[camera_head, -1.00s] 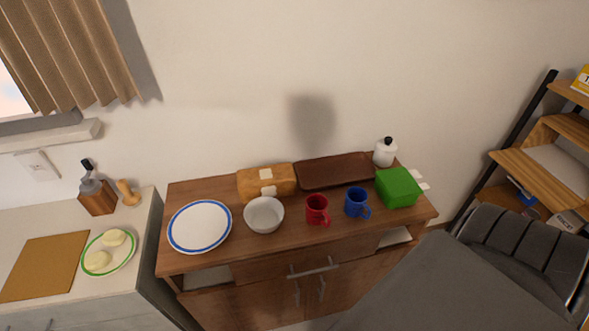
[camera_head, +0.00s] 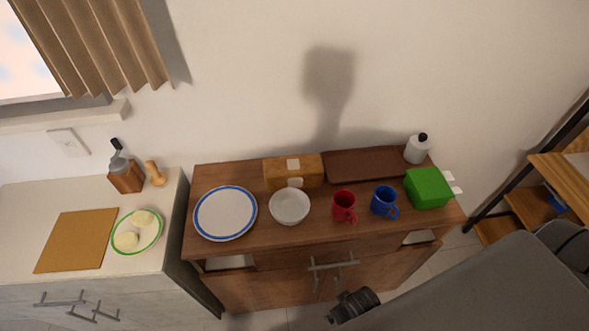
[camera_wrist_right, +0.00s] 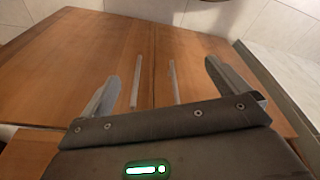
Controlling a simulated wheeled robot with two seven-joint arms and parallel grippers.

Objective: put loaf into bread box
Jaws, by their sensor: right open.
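The loaf appears to be the golden-brown block (camera_head: 282,175) with pale patches, at the back of the wooden cabinet top in the head view. The bread box appears to be the long, low, dark brown box (camera_head: 365,164) just right of it; I cannot tell whether it is open. My right gripper (camera_wrist_right: 161,76) is open and empty in the right wrist view, facing the wooden cabinet doors with their two upright handles, below the top. My left gripper is not in view.
A blue-rimmed plate (camera_head: 225,213), white bowl (camera_head: 290,207), red mug (camera_head: 344,206), blue mug (camera_head: 384,201) and green box (camera_head: 428,188) stand along the cabinet top. A white bottle (camera_head: 416,150) stands at the back right. The counter (camera_head: 40,200) at left is separate.

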